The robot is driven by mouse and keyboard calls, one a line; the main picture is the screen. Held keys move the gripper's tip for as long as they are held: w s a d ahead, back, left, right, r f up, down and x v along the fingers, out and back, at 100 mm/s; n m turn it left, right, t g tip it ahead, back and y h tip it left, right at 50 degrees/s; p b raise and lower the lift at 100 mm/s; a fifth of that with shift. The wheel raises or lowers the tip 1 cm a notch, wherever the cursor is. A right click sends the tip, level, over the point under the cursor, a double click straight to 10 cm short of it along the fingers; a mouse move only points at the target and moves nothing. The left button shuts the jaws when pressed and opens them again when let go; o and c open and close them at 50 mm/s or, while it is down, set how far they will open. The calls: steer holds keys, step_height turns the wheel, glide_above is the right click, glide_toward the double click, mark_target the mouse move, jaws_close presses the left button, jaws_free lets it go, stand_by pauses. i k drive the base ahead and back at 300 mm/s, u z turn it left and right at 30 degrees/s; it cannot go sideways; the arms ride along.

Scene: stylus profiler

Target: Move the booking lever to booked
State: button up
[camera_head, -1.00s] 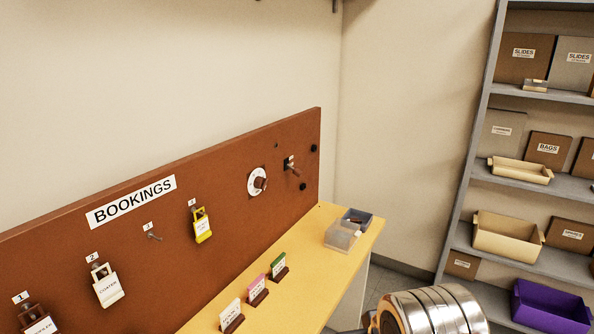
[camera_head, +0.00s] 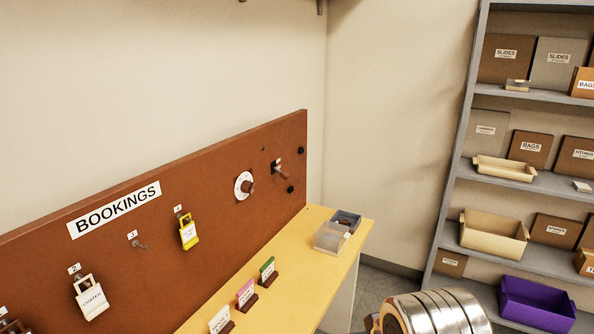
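The booking lever (camera_head: 281,171) is a small dark lever with a pale label above it, near the right end of the brown bookings board (camera_head: 130,240). It sticks out from the board and points down to the right; I cannot read its label. A white round dial with a brown knob (camera_head: 244,186) is just left of it. My gripper is not in view. A rounded metallic part of my own arm (camera_head: 435,312) shows at the bottom right, well apart from the lever.
Small card holders (camera_head: 267,271) and trays (camera_head: 331,238) stand on the yellow bench (camera_head: 300,288). Grey shelving (camera_head: 540,183) with boxes is at the right. The air before the lever looks clear.

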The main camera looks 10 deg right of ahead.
mark_target(283, 174)
steer(key=z, duration=1.45)
steer(key=i, duration=2.7)
steer(key=u, duration=0.3)
